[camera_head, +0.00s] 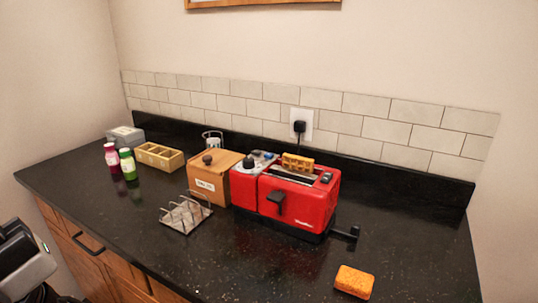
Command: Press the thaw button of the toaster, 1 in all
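A red toaster (310,207) stands on the black counter, right of centre. Its black lever (277,198) is on the front face. A waffle-like slice (298,162) sticks up from its slot. A grey panel at its left end carries a black knob (248,162) and a small blue button (268,155). A black control (326,177) sits at its right end. Button labels are too small to read, so I cannot tell which is the thaw button. A grey and black part, probably of my arm, shows at the lower left edge; no fingertips are visible.
A wooden box (210,184) stands close to the toaster's left. A wire toast rack (185,214) sits front left. Two bottles, a divided wooden tray (159,156) and a grey box stand further left. An orange sponge (354,281) lies front right. The front middle counter is clear.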

